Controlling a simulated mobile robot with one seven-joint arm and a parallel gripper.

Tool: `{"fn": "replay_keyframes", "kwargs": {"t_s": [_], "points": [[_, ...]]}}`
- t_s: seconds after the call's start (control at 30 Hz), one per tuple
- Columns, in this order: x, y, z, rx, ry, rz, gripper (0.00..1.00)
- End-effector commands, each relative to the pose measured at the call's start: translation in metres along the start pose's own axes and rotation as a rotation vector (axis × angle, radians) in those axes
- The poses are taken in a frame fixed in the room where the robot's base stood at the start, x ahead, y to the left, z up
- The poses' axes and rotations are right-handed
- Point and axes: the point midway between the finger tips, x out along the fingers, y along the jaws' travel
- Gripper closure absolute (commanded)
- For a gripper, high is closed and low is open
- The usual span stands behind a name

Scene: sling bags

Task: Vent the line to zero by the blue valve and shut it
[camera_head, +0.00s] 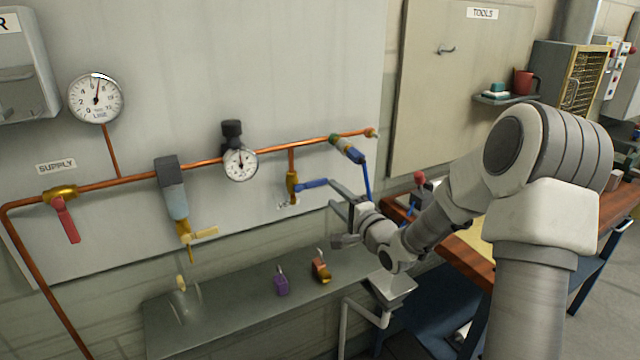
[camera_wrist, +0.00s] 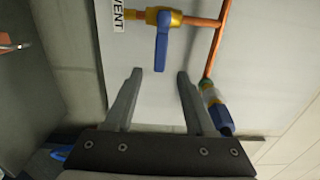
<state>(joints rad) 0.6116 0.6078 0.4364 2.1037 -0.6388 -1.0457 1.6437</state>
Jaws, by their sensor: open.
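The blue valve (camera_head: 312,184) has a brass body on a short branch below the copper pipe. Its blue handle points right, crosswise to the branch. In the wrist view the handle (camera_wrist: 161,50) hangs between and just ahead of my fingers, beside a VENT label (camera_wrist: 118,15). My gripper (camera_head: 336,195) is open and empty, close to the handle's free end; I cannot tell whether it touches. Its fingertips show in the wrist view (camera_wrist: 159,73), either side of the handle's end. The line gauge (camera_head: 96,98) has its needle near the top of the dial, off zero.
The red supply valve handle (camera_head: 66,222) hangs down at left. A regulator gauge (camera_head: 240,163) and a blue-ended coupling (camera_head: 348,150) sit on the copper pipe. A purple padlock (camera_head: 281,287) and an orange padlock (camera_head: 320,271) lie on the shelf (camera_head: 225,318) below.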

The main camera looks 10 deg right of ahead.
Motion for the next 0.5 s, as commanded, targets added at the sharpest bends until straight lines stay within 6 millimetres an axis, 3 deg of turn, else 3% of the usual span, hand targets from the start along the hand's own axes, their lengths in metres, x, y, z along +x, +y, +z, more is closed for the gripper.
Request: {"fn": "replay_keyframes", "kwargs": {"t_s": [0.2,0.5], "points": [[0.044,0.000,0.001,-0.001,-0.002,-0.002,0.45],[0.078,0.000,0.000,-0.002,0.000,0.000,0.45]]}}
